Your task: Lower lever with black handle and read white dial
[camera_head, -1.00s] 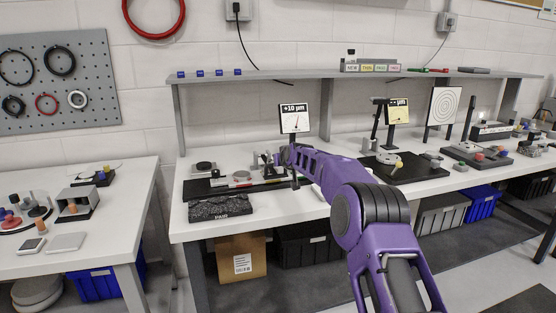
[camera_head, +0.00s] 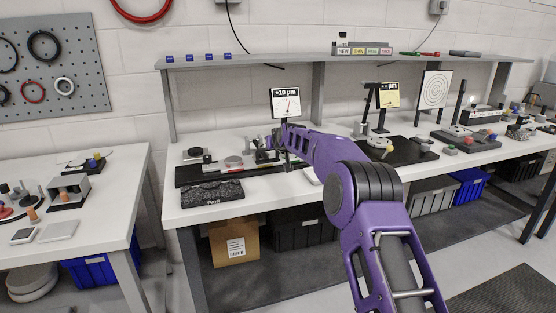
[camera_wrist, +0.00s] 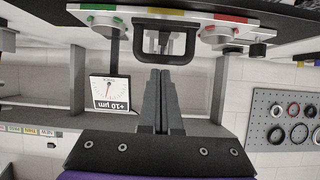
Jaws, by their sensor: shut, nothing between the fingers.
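The white dial (camera_head: 286,103), marked +10 µm, stands upright at the back of the bench. It also shows upside down in the wrist view (camera_wrist: 109,92), its needle off to one side. A black U-shaped handle (camera_wrist: 194,48) sits on a fixture with yellow, red and green marks, just past my fingertips. My gripper (camera_wrist: 162,72) is shut and empty, its fingertips close to the handle's crossbar; I cannot tell whether they touch. In the head view my gripper (camera_head: 275,139) is small, beside the fixture below the dial, and the handle is hard to make out.
A dark granite block (camera_head: 211,194) lies at the bench's front left. A yellow dial (camera_head: 389,95) and a black fixture plate (camera_head: 407,152) stand to the right. A shelf (camera_head: 270,61) runs above the bench. A side table (camera_head: 110,215) is at left.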

